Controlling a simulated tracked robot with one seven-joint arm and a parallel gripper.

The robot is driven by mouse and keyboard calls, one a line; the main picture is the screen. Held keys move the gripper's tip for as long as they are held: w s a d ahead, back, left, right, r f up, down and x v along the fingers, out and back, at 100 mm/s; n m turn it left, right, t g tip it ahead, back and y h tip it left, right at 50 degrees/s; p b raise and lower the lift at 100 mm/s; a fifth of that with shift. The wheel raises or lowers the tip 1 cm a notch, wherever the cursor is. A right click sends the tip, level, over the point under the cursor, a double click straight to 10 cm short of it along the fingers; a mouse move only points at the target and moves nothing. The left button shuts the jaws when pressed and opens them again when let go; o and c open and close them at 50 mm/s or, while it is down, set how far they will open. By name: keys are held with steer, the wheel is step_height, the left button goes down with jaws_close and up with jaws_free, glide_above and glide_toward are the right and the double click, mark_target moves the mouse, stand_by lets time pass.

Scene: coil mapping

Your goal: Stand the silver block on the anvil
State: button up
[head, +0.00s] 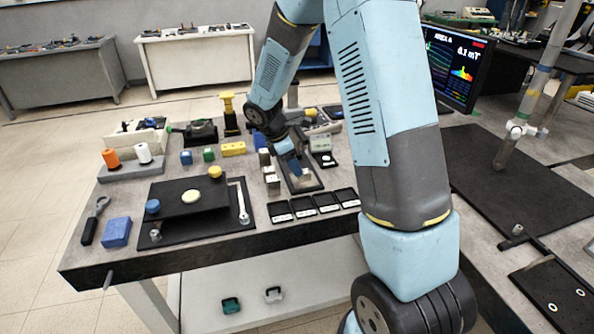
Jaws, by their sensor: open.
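Small metal-coloured blocks (272,184) stand in a short row in the middle of the workbench. One of them looks silver-grey, but at this size I cannot tell for sure which is the silver block. My gripper (295,170) points down just right of this row, over a narrow dark tray (312,184). My gripper is open; its fingers are small and partly hidden, and I cannot tell whether they touch anything. A dark, heavy-looking object (200,132) at the back of the bench may be the anvil, but its shape is not clear.
Black shallow trays (302,207) line the front right.

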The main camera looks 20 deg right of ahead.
steer(key=v, duration=0.8)
steer(key=s+d+r+m+t+y, duration=0.1)
steer(key=s+d+r+m, duration=0.2)
steer(key=s+r+m, duration=0.3)
steer(key=s+d+r+m+t+y, duration=0.1)
steer(key=s+d+r+m, duration=0.15)
steer(key=s+r, duration=0.55)
steer(key=s+r+m+t+y, duration=0.1)
steer(key=s+r+m, duration=0.1)
steer(key=s+m, duration=0.2)
steer(key=s+d+r+m+t+y, duration=0.1)
steer(key=s+m, duration=0.4)
steer(key=s, duration=0.6)
steer(key=shift+r+t, duration=0.8)
steer(key=shift+r, duration=0.2)
